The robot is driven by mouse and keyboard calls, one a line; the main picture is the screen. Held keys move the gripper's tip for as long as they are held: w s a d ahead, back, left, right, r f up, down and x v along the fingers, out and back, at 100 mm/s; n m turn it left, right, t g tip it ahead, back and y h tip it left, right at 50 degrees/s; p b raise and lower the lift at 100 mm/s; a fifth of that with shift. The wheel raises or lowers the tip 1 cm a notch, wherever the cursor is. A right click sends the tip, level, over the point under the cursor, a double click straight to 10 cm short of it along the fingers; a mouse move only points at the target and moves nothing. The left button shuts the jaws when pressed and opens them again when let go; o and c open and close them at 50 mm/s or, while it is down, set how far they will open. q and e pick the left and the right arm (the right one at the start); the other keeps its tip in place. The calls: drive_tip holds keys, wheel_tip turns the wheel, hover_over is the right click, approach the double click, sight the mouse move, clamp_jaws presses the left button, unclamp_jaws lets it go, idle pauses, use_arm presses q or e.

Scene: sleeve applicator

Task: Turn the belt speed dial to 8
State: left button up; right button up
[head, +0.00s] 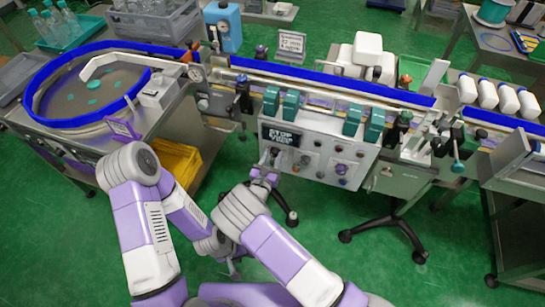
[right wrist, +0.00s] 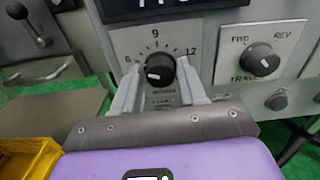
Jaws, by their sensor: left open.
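The speed dial (right wrist: 160,70) is a black knob on a light plate with 6, 9 and 12 around it. Its white mark shows on the lower left of its face, nearer the 6 side; I cannot read the exact setting. My right gripper (right wrist: 159,80) has its fingers on either side of the knob, with gaps visible between fingers and knob. In the head view, my right gripper (head: 264,176) is at the lower left of the control panel (head: 318,165) and hides the dial. My left gripper (head: 233,268) is open and empty, low over the green floor.
A FWD/REV travel knob (right wrist: 262,62) is right of the dial. A dark display (head: 283,137) is above it. A yellow bin (head: 178,165) stands left of the panel. The conveyor runs behind, and a caster-wheeled stand (head: 385,220) stands to the right.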

drive_tip(key=c, duration=0.6)
drive_tip(key=shift+m, duration=0.4)
drive_tip(key=m, duration=0.3)
drive_tip(key=shift+f+m+b, duration=0.1)
drive_tip(key=shift+m+b, duration=0.7)
drive_tip(key=shift+m, duration=1.7)
drive_tip(key=o, duration=1)
